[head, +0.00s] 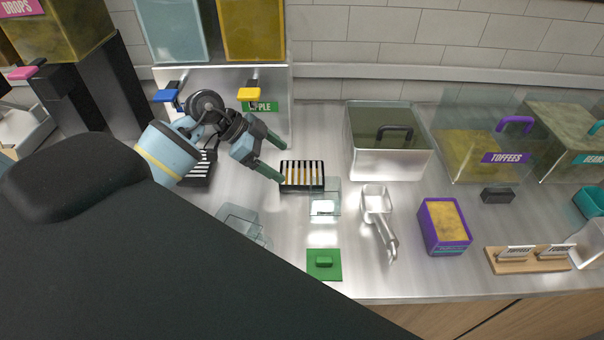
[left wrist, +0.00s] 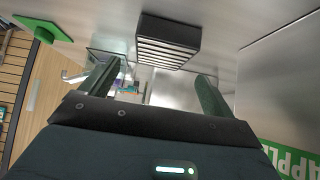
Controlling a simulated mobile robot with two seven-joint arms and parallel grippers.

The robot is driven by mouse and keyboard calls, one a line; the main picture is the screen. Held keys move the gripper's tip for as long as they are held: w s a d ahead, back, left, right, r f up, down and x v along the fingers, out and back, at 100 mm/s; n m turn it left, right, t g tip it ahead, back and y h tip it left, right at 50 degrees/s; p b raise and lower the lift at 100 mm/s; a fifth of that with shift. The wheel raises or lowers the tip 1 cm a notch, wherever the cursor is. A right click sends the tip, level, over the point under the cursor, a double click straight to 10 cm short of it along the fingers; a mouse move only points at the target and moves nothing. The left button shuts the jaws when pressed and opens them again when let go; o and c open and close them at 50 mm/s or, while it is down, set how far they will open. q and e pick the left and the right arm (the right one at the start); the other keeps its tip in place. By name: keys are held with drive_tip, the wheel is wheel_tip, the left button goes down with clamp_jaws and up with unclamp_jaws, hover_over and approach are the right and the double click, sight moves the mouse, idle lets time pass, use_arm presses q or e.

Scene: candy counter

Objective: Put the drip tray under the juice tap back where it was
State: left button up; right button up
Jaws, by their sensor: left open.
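The black drip tray (head: 302,176) with pale slats lies on the steel counter, to the right of and in front of the apple juice dispenser (head: 276,125) with the yellow tap lever (head: 249,94). My left gripper (head: 281,162) is open and empty, its green fingertips just left of the tray. In the left wrist view the tray (left wrist: 167,42) shows beyond the two spread fingers; I see no grip on it. A second slatted tray (head: 198,170) sits below the blue tap lever (head: 166,96), partly hidden by my left arm. My right gripper is not in view.
A clear glass container (head: 334,204) stands close at the tray's front right, another (head: 240,220) further left. A green lid (head: 324,264), metal scoop (head: 380,220), steel bin (head: 388,160) and purple box (head: 444,226) stand around. My dark body part covers the lower left.

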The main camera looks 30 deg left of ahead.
sight(300, 172)
use_arm(q)
drive_tip(key=shift+x, duration=1.1)
drive_tip(key=shift+w+x, duration=0.2)
drive_tip(key=shift+x, duration=2.35)
drive_tip(key=shift+r, duration=0.1)
drive_tip(key=c, duration=0.9)
drive_tip(key=shift+a+r, duration=0.15)
drive_tip(key=shift+a, duration=0.05)
